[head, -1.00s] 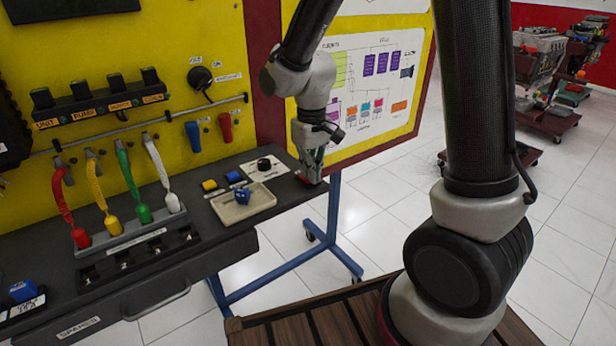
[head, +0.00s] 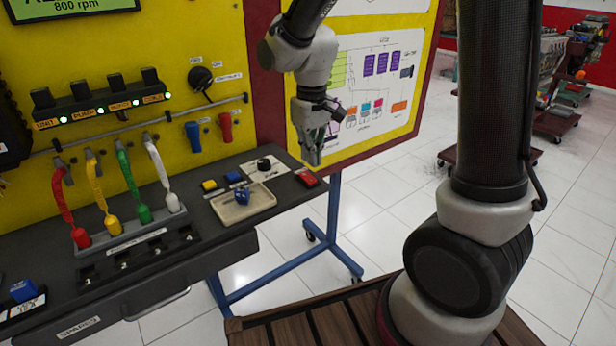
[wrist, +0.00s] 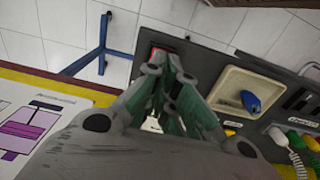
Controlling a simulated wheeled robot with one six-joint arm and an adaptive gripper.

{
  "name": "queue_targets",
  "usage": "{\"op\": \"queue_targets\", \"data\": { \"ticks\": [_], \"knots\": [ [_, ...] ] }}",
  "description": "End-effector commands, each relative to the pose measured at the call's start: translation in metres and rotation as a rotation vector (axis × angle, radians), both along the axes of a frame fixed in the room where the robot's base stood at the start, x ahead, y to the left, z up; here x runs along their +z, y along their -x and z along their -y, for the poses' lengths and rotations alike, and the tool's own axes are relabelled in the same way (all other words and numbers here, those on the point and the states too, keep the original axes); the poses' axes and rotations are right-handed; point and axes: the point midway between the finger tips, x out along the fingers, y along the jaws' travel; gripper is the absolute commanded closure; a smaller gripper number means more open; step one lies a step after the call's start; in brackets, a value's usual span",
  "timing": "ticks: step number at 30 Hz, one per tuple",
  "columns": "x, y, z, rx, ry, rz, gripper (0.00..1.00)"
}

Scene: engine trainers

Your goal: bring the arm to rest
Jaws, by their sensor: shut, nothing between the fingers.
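My gripper (head: 312,156) is shut and empty. It hangs, pointing down, above the right end of the dark bench (head: 130,250). A red block-like piece (head: 307,178) lies on the bench just below it, apart from the fingertips. In the wrist view my gripper's closed fingers (wrist: 176,92) fill the middle, and part of the red piece (wrist: 160,52) shows behind them.
A beige tray (head: 262,211) with a blue piece stands on the bench. Colored plugs (head: 112,224) with coiled leads stand further left. A yellow panel (head: 190,30) rises behind, with green lights lit and a screen reading 800 rpm.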

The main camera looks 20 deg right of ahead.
Motion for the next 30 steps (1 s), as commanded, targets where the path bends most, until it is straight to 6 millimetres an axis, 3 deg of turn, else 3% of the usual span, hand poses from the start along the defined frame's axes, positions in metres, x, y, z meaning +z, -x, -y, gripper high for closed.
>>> {"op": "queue_targets", "data": {
  "ticks": [7,21,25,30],
  "knots": [
    [0.017,0.000,0.000,0.000,0.000,0.000,1.00],
    [0.017,0.002,0.001,0.008,0.004,-0.009,1.00],
    [0.012,0.030,0.012,0.022,0.024,-0.063,1.00],
    [0.045,0.075,0.049,-0.017,0.008,-0.024,1.00]
  ]
}}
